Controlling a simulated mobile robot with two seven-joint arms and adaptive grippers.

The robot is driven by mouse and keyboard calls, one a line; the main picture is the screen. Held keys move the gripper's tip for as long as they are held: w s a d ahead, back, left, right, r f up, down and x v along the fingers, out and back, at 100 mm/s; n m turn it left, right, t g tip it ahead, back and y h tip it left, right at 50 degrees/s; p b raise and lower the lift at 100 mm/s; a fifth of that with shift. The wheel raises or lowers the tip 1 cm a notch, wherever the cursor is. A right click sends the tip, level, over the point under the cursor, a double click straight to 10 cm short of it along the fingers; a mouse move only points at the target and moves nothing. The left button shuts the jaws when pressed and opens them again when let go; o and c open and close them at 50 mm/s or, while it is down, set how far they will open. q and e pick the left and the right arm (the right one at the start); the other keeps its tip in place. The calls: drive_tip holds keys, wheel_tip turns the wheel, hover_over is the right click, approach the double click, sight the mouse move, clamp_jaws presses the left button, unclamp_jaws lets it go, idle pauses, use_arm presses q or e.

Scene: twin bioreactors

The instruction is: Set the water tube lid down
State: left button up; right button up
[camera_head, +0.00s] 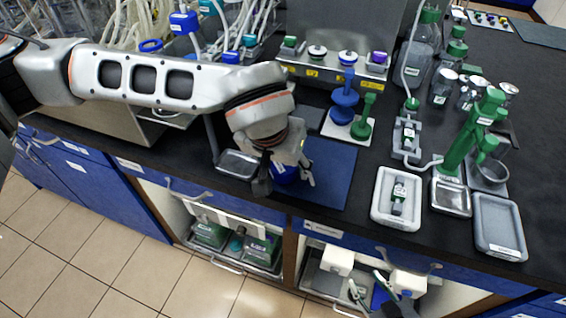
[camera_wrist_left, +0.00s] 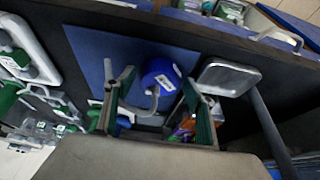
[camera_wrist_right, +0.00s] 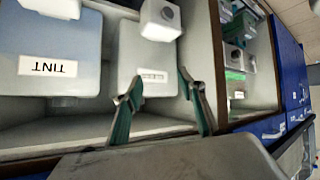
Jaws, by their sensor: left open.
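My left gripper (camera_head: 283,182) is open above the dark blue mat (camera_head: 333,176) on the bench. A blue rounded piece (camera_head: 285,173), likely the water tube lid, shows partly under it. In the left wrist view this blue lid (camera_wrist_left: 160,74) has a white label and a grey curved tube beside it. It lies between and beyond the parted fingers (camera_wrist_left: 152,92); I cannot tell whether either finger touches it. My right gripper (camera_head: 388,296) is low in front of the bench; in the right wrist view its fingers (camera_wrist_right: 158,78) are apart with nothing between them.
A small metal tray (camera_head: 239,164) lies left of the mat. Blue and green stands (camera_head: 361,129) are behind it. A white tray (camera_head: 381,213), a grey tray (camera_head: 499,228) and a green stand (camera_head: 463,147) occupy the right. Open shelves with a labelled TINT container (camera_wrist_right: 60,50) are below.

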use_arm(q)
drive_tip(key=shift+r, duration=0.3)
drive_tip(key=p+v, duration=0.1)
drive_tip(key=v, duration=1)
drive_tip(key=shift+s+r, duration=0.25)
drive_tip(key=shift+s+a, duration=0.1)
